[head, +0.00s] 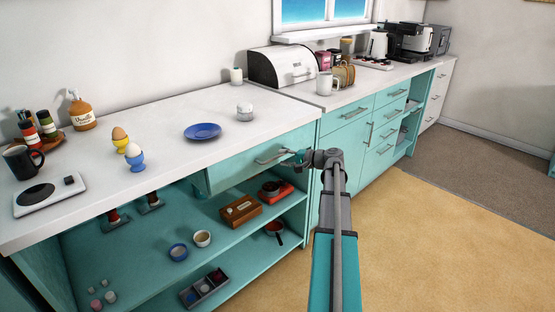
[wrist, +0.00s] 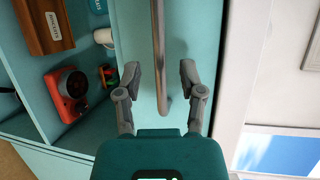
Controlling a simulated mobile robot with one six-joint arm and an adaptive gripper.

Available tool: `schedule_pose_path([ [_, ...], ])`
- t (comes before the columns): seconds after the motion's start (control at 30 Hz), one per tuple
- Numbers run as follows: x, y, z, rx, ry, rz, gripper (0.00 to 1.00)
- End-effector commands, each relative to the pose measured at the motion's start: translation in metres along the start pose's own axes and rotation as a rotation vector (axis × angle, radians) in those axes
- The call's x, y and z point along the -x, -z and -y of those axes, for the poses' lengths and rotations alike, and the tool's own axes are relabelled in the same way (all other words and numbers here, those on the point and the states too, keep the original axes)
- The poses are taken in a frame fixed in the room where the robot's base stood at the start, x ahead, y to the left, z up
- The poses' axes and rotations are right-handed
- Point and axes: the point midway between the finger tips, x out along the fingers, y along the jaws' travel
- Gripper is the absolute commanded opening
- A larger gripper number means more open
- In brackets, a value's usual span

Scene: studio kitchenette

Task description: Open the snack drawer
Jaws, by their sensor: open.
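A teal drawer front (head: 235,171) sits under the white counter, with a metal bar handle (head: 269,158). No label shows on it, so I cannot tell from its face that it is the snack drawer. In the wrist view the same handle (wrist: 158,45) runs lengthwise between the two fingers. My gripper (head: 290,157) is at the right end of this handle. In the wrist view my gripper (wrist: 160,70) is open, one finger on each side of the bar, with visible gaps. The drawer's inside is not visible.
Below is an open shelf (head: 150,260) with a wooden box (head: 240,209), a red appliance (head: 277,191) and bowls. The counter (head: 170,165) carries a blue plate (head: 202,132) and egg cups. More teal drawers (head: 385,130) stand to the right. The floor in front (head: 430,250) is clear.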

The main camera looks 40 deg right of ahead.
Motion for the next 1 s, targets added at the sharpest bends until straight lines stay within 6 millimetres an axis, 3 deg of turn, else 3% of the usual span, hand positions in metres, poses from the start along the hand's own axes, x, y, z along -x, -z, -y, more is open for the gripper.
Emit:
schedule_pose_path([
  [0.3, -0.03, 0.0, 0.0, 0.0, 0.0, 0.001, 0.51],
  [0.7, -0.033, 0.0, 0.0, 0.0, 0.0, -0.001, 0.51],
  [0.9, -0.033, 0.0, 0.0, 0.0, 0.0, -0.001, 0.14],
  [1.0, -0.033, 0.0, 0.0, 0.0, 0.0, -0.001, 0.0],
])
